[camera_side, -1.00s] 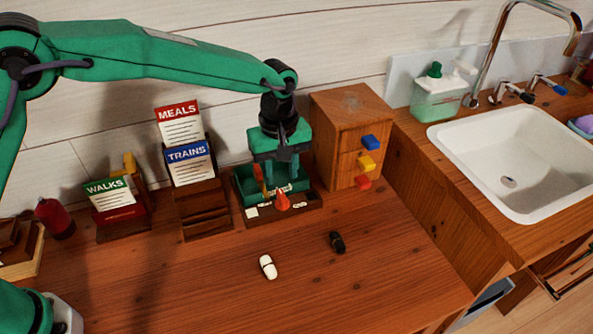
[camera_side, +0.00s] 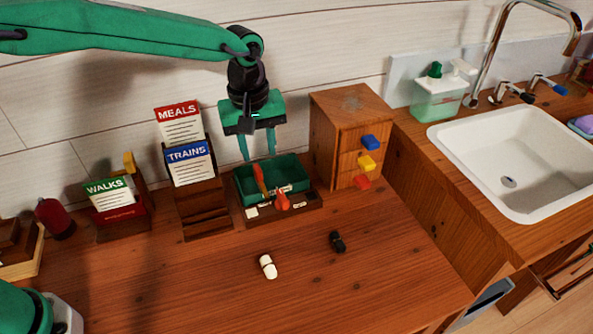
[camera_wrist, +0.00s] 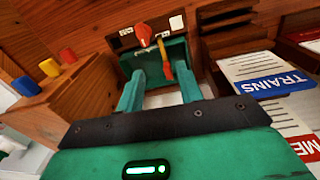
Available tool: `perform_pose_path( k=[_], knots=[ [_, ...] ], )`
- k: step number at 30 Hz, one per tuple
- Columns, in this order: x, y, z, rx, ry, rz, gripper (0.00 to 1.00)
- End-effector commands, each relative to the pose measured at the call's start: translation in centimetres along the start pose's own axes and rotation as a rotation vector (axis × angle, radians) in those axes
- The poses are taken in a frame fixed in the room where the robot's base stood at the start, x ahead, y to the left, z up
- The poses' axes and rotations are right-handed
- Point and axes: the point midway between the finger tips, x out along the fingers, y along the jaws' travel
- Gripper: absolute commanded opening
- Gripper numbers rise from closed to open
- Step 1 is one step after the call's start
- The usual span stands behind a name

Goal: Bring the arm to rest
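My green arm reaches in from the left in the side view. My gripper (camera_side: 258,147) hangs fingers down above the green tray (camera_side: 300,174). Its two fingers are apart with nothing between them, and it also shows in the wrist view (camera_wrist: 158,95). The tray holds an orange-handled item (camera_side: 260,181). The tray also shows beyond the fingers in the wrist view (camera_wrist: 155,62).
A wooden cabinet (camera_side: 330,140) with blue, yellow and red knobs stands right of the tray. Card holders marked TRAINS (camera_side: 188,163) and WALKS (camera_side: 108,190) stand left. A white item (camera_side: 268,266) and a black item (camera_side: 337,241) lie in front. A sink (camera_side: 520,150) is at right.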

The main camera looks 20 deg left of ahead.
Motion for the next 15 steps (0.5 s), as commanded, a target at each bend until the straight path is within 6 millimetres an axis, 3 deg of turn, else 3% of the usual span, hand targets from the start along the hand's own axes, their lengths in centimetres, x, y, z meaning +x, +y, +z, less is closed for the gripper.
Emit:
perform_pose_path(
  k=[6,15],
  knots=[
    [-4.2,-4.3,-1.3,0.09,0.034,0.052,0.36],
    [-8.4,-10.6,-2.0,0.222,0.096,0.106,0.36]
  ],
)
